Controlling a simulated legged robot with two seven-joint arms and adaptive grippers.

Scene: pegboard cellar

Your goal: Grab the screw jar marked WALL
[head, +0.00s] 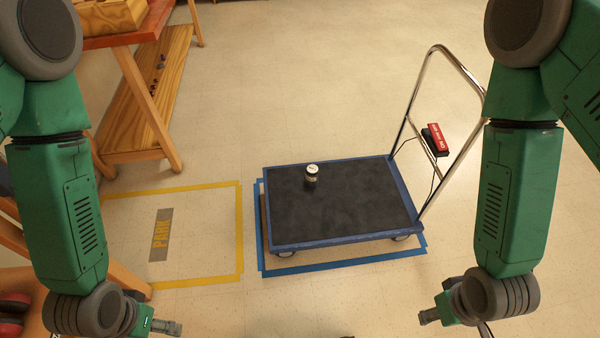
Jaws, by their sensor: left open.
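A small jar (312,180) with a white lid stands upright on the dark deck of a platform trolley (365,210). It has a pale label, but the lettering is too small to read. My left gripper (172,327) is at the bottom edge of the head view, left of the trolley and well apart from the jar. It is open, and nothing shows in it. My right gripper (430,317) is at the bottom right, nearer to me than the trolley. Its fingers are too small and partly hidden to tell their opening.
The trolley has a tall chrome handle (412,95) at its right with a red and black box (435,139) on it. Blue tape (350,262) surrounds the trolley. A yellow taped square (240,230) marked PARK is bare floor. A wooden bench (150,95) stands at upper left.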

